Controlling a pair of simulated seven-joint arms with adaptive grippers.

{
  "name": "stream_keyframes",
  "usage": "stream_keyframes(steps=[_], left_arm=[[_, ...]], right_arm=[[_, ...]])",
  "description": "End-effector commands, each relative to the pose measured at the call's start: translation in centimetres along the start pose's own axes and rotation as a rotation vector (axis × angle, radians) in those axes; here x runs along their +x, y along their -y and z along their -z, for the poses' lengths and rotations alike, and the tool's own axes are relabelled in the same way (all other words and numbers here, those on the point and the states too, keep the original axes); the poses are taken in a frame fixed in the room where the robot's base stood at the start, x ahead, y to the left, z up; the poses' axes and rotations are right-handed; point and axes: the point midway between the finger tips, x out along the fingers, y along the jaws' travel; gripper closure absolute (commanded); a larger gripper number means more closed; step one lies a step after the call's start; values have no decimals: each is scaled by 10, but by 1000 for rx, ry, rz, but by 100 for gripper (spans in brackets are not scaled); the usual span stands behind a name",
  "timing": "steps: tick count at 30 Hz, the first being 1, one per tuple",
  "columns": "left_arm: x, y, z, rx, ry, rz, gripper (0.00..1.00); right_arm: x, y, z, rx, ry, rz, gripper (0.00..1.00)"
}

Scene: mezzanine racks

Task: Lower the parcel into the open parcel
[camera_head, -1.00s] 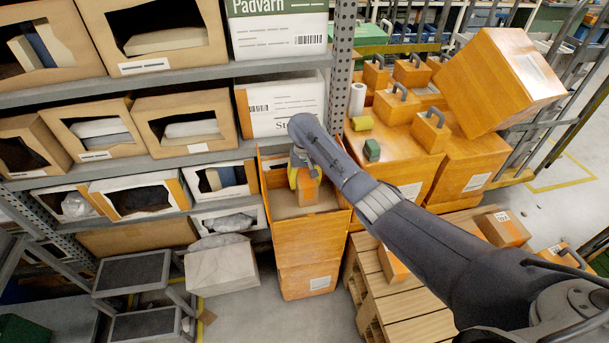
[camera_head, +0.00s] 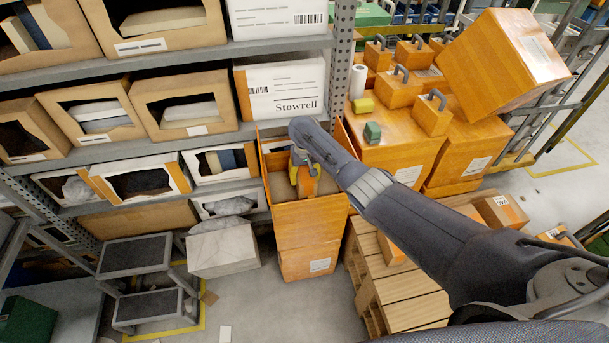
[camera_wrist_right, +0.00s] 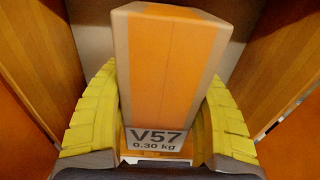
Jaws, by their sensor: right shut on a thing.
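The parcel (camera_wrist_right: 165,65) is a small orange and tan box with a label reading V57, 0.30 kg. My right gripper (camera_wrist_right: 160,110) is shut on it, with yellow fingers along both sides. In the head view the parcel (camera_head: 307,182) and the right gripper (camera_head: 301,178) are at the mouth of the open parcel (camera_head: 303,225), a tall orange box with raised flaps. In the wrist view, orange walls (camera_wrist_right: 38,50) stand on both sides of the held parcel. How far it is above the floor inside cannot be told. My left gripper is not in view.
A rack (camera_head: 210,54) with boxes stands behind and left. Orange crates with handles (camera_head: 430,115) are at the right. A wooden pallet (camera_head: 408,290) lies right of the open parcel. A grey wrapped box (camera_head: 222,253) and a step stool (camera_head: 150,305) stand left.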

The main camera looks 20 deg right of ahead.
Motion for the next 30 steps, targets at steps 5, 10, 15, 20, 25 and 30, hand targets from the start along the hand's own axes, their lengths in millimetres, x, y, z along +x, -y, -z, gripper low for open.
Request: stream_keyframes(steps=[5, 10, 15, 20, 25, 30], left_arm=[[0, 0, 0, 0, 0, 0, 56], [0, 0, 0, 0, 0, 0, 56], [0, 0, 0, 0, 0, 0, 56], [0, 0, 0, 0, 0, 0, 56], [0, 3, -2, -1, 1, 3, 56], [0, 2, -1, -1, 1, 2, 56]], right_arm=[[1, 0, 0, 0, -1, 0, 82], [1, 0, 0, 0, -1, 0, 82], [1, 0, 0, 0, -1, 0, 23], [1, 0, 0, 0, 0, -1, 15], [1, 0, 0, 0, 1, -1, 15], [-8, 0, 0, 0, 0, 0, 15]])
